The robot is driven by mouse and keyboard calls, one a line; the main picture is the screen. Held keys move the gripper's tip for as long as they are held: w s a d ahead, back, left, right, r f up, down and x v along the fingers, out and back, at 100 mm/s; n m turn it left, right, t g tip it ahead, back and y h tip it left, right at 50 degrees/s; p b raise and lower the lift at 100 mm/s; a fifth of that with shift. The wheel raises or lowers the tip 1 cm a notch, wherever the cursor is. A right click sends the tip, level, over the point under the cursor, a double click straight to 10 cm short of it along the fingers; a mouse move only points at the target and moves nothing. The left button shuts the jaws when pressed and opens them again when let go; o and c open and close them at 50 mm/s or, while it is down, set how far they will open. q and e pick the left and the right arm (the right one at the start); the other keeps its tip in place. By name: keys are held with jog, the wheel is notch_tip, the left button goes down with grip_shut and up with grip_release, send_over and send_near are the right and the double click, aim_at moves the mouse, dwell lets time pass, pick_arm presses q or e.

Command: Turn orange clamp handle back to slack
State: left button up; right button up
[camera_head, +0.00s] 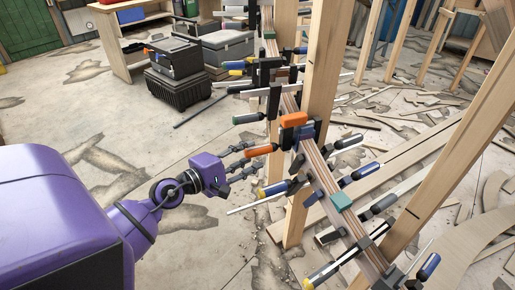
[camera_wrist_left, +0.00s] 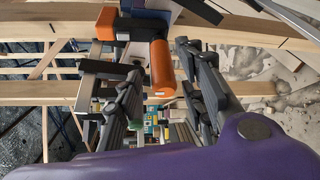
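The orange clamp handle (camera_head: 261,150) sticks out to the left from a clamp with an orange block (camera_head: 293,119), mounted on the curved wooden stringer (camera_head: 316,168). My left gripper (camera_head: 246,161) is open, with its dark fingers reaching toward the handle's free end. In the left wrist view the orange handle (camera_wrist_left: 163,68) lies between the two spread fingers, with a visible gap on each side. The gripper does not appear closed on it. The orange block (camera_wrist_left: 106,23) shows at the top left there. My right gripper is not in view.
Several other clamps crowd the stringer, including a green-handled one (camera_head: 248,118) above and a yellow-and-blue one (camera_head: 273,189) below. A wooden post (camera_head: 322,70) stands behind. Black crates (camera_head: 178,90) sit at the back left. Wood offcuts litter the floor at right.

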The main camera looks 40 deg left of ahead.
aim_at(257, 150)
pick_arm(q)
jog(key=shift+x, duration=2)
jog(key=shift+r+p, duration=0.1)
jog(key=shift+p, duration=0.2)
grip_shut()
